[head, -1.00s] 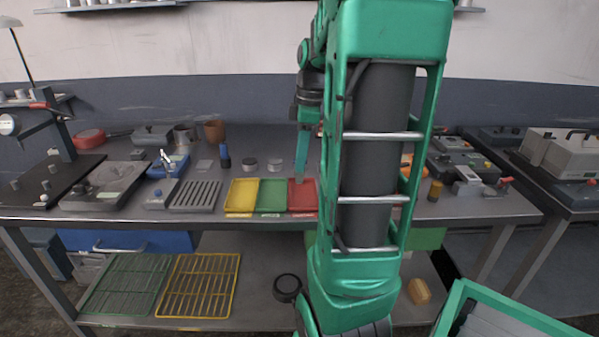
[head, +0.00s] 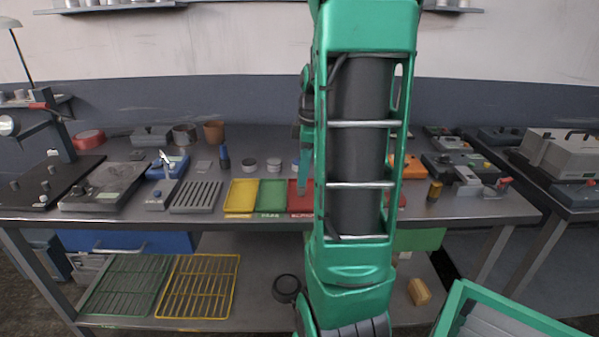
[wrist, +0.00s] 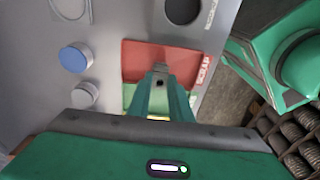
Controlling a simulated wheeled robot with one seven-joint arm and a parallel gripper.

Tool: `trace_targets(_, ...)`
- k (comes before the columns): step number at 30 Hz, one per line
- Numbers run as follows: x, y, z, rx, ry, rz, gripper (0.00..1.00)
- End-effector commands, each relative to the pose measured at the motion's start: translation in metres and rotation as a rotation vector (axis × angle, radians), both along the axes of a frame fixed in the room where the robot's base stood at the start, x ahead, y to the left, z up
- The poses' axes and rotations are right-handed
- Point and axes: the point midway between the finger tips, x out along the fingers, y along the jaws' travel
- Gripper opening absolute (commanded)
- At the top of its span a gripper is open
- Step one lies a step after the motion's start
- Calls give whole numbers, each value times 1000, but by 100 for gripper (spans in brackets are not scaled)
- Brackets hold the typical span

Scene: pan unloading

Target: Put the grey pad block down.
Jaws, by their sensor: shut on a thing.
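My gripper (wrist: 162,85) points down over the red tray (wrist: 138,50), which is labelled SCRAP in the wrist view. Its green fingers are close together, shut on a small grey piece at their tips, the grey pad block (wrist: 159,68). Little of the block shows, and I cannot tell whether it touches the tray floor. In the head view the red tray (head: 293,208) is partly hidden by my arm, and the block cannot be made out.
The green tray (head: 271,196) and yellow tray (head: 240,196) stand left of the red one. Small cylinders stand behind them, including a blue-topped one (wrist: 74,58). A slotted grey block (head: 196,196) lies further left. A green-rimmed bin (head: 455,300) is at lower right.

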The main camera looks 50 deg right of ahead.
Motion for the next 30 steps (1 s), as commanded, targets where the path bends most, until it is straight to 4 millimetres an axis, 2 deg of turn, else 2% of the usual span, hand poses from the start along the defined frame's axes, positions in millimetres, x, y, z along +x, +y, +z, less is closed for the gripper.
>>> trace_targets(1, 0, 0, 0, 0, 0, 0, 26)
trace_targets(3, 0, 0, 0, 0, 0, 0, 37)
trace_targets(12, 1, 0, 1, 0, 0, 1, 37)
trace_targets(16, 0, 0, 10, -2, -1, 1, 37)
trace_targets(30, -7, -8, 96, -2, -2, 2, 37)
